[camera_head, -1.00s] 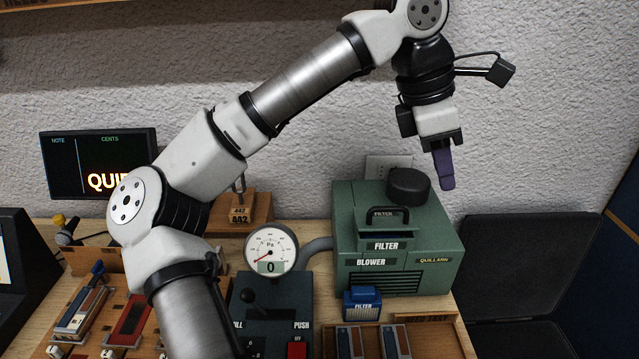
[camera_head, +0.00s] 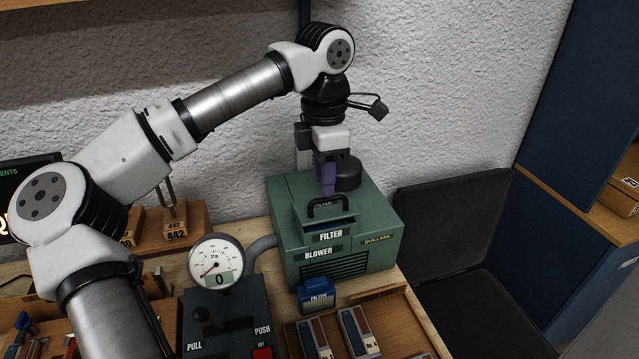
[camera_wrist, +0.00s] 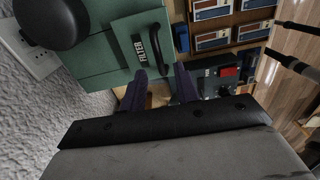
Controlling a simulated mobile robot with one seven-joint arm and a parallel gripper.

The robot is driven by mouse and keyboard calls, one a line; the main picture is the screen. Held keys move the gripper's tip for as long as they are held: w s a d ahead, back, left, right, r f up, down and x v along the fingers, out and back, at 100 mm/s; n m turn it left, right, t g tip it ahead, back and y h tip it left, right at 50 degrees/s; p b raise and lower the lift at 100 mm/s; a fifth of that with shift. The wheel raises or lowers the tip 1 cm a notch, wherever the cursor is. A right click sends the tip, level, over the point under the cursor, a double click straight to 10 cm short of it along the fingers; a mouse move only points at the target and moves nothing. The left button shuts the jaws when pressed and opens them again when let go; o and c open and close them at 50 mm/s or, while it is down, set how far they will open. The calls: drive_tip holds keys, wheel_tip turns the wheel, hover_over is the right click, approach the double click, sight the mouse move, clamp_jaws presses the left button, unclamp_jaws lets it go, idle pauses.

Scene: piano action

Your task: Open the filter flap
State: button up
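The green blower box (camera_head: 371,217) stands on the bench. Its filter flap (camera_wrist: 127,28) carries a FILTER label and a black bar handle (camera_head: 327,203); the handle also shows in the wrist view (camera_wrist: 157,48). My gripper (camera_head: 327,190) points down over the box top, close above the handle. In the wrist view its two purple fingers (camera_wrist: 160,74) are apart, with the handle end between or just beyond the fingertips. I cannot tell whether they touch it.
A black round cap (camera_head: 348,174) sits on the box just behind my gripper. A blue filter cartridge (camera_head: 316,293) stands in front of the box. A pressure gauge (camera_head: 215,260) reading 0 and a lever panel (camera_head: 222,318) are at the left. A dark chair (camera_head: 450,225) is at the right.

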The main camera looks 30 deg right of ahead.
sight(324, 200)
drive_tip(key=shift+f, duration=1.55)
drive_tip(key=shift+c, duration=0.4)
clamp_jaws()
